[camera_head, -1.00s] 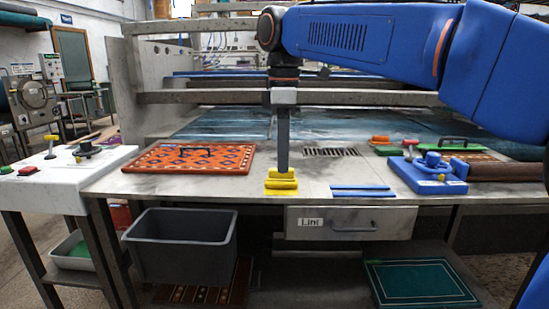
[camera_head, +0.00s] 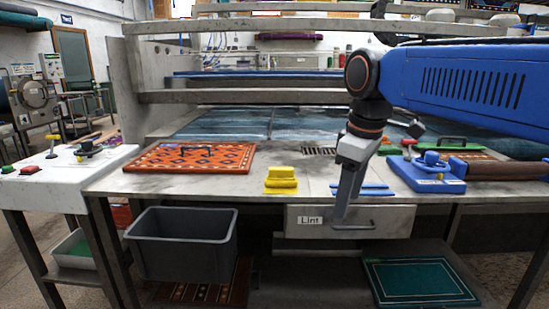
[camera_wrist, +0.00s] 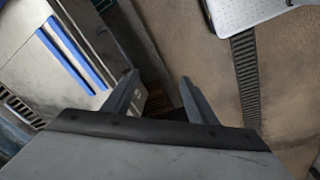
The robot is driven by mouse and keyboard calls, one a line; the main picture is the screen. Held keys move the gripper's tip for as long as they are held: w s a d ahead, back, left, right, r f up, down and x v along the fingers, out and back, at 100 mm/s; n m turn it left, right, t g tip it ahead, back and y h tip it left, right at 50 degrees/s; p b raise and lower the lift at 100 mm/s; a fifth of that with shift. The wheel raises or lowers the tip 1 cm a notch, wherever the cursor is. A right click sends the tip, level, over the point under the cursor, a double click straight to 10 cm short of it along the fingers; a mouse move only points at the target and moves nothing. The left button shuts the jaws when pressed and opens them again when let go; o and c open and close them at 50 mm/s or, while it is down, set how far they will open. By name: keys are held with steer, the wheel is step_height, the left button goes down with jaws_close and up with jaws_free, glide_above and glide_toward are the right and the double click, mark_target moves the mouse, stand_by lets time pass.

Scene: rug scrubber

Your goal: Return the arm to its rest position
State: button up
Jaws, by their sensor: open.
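My gripper (camera_head: 345,208) hangs fingers-down at the front of the metal table (camera_head: 110,183), in front of the Lint drawer (camera_head: 306,221) in the head view. It is open and empty; in the wrist view its two fingers (camera_wrist: 158,92) stand apart with nothing between them. My blue arm reaches in from the right. The yellow block (camera_head: 281,179) sits on the table to the left of my gripper, clear of it. The blue strips (camera_head: 376,190) lie on the table behind the gripper, partly hidden by it; they also show in the wrist view (camera_wrist: 70,55).
An orange patterned rug with a handle (camera_head: 188,160) lies left on the table. A blue clamp-like device (camera_head: 428,174) sits at the right. A grey bin (camera_head: 182,258) and a green rug (camera_head: 420,283) are below. A white control stand (camera_head: 55,188) is at far left.

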steer(key=s+d+f+m+t, duration=0.1)
steer(key=s+d+f+m, duration=0.4)
steer(key=f, duration=0.5)
steer(key=s+d+f+m+t, duration=0.2)
steer(key=s+d+f+m, duration=0.3)
steer(key=s+d+f, duration=0.3)
step_height(320, 180, down, 2)
steer(key=shift+s+m+h, duration=0.3)
steer(key=shift+s+m, duration=0.1)
steer(key=shift+s, duration=0.7)
